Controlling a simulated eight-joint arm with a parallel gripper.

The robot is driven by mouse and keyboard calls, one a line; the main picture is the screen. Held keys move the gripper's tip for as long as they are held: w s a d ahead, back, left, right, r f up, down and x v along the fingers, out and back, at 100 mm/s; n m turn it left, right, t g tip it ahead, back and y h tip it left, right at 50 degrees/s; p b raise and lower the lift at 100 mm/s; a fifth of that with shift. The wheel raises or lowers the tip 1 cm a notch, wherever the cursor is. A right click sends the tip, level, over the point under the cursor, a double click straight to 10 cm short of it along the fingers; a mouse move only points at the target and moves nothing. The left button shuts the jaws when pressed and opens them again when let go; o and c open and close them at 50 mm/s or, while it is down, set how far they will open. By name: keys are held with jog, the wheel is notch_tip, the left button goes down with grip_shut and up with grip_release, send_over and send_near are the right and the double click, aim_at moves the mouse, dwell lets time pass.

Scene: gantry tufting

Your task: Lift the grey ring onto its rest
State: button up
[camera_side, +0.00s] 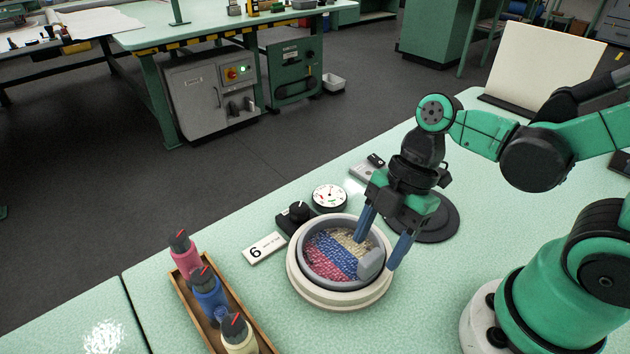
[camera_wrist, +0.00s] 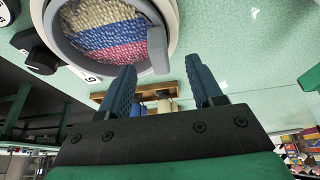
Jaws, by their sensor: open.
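The grey ring (camera_side: 332,286) sits around a round patch of cream, blue and red tufts (camera_side: 336,254), on a pale round base (camera_side: 335,302). A grey block-like tab (camera_side: 371,264) stands on the ring's right side; it also shows in the wrist view (camera_wrist: 158,50). My gripper (camera_side: 382,240) is open and tilted above the ring's right side. In the wrist view its blue fingers (camera_wrist: 158,74) are spread, with the tab ahead between them, and they hold nothing. A dark round plate (camera_side: 436,222) lies behind the gripper, partly hidden; I cannot tell if it is the rest.
A wooden tray (camera_side: 262,336) with red, blue and cream bottles stands at the front left. A dial gauge (camera_side: 329,197), a black knob (camera_side: 298,213) and a card marked 6 (camera_side: 265,248) lie close behind the ring. A pale board (camera_side: 540,62) stands at the back right.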

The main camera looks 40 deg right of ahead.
aim_at(373, 256)
jog(key=shift+x, duration=1.55)
grip_shut()
